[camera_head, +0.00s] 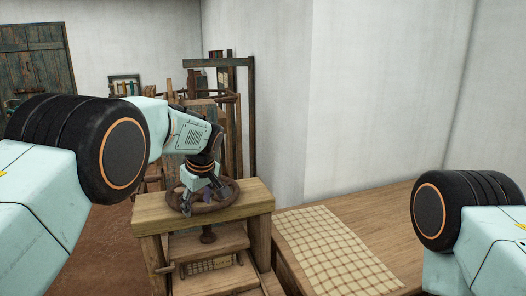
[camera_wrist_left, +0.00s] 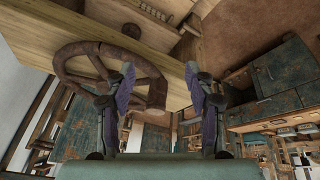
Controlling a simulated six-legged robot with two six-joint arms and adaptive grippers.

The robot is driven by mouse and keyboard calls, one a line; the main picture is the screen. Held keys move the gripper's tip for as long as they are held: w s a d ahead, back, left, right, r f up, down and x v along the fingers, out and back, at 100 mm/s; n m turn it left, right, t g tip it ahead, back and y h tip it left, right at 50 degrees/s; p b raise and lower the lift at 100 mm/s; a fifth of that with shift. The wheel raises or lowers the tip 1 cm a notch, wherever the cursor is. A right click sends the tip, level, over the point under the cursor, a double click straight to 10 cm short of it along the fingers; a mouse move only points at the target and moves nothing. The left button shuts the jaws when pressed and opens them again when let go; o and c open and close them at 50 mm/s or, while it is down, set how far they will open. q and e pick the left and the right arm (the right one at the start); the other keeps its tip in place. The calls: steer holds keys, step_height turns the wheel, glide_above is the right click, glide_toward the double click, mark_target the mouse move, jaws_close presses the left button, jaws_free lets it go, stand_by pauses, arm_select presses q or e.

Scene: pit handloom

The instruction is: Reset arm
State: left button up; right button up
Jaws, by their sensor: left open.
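My left arm comes in from the left in the head view, and its left gripper (camera_head: 205,188) hangs over a brown spoked wooden wheel (camera_head: 233,197). The wheel lies on top of a wooden stand (camera_head: 165,224). In the left wrist view my left gripper (camera_wrist_left: 160,78) has its two dark purple fingers spread apart. The left finger overlaps the wheel (camera_wrist_left: 88,48) there, and part of the rim shows between the fingers. I cannot tell whether a finger touches the wheel. My right arm's dark joint shows at the right edge of the head view, but its gripper is out of frame.
A wooden table (camera_head: 385,215) with a checked cloth (camera_head: 330,245) stands right of the stand. Wooden loom frames (camera_head: 245,110) rise behind my left gripper. White walls close off the back and right. Brown floor (camera_head: 110,245) is open left of the stand.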

arm_select(q)
steer(key=s+a+f+m+h+b, duration=0.1)
steer(key=s+f+m+b, duration=0.3)
steer(key=f, duration=0.6)
steer(key=s+a+f+m+t+h, duration=0.1)
steer(key=s+f+m, duration=0.1)
steer(key=s+f, duration=0.65)
steer(key=s+f+m+h+b, duration=0.1)
steer(key=s+f+m+b, duration=0.2)
steer(key=f, duration=0.9)
steer(key=s+a+f+g+b, duration=0.1)
steer(key=s+f+b, duration=0.2)
steer(key=s, duration=0.9)
steer(key=s+a+f+g+b, duration=0.1)
steer(key=s+f+g+b, duration=0.1)
steer(key=s+f+b, duration=0.2)
steer(key=s+a+f+g+b, duration=0.1)
steer(key=s+f+b, duration=0.2)
steer(key=s+f, duration=0.5)
steer(key=s, duration=1.3)
steer(key=shift+a+f+m+g+y+b, duration=0.2)
steer(key=shift+a+m+g+y+b, duration=0.1)
steer(key=shift+a+m, duration=0.1)
steer(key=shift+w, duration=0.1)
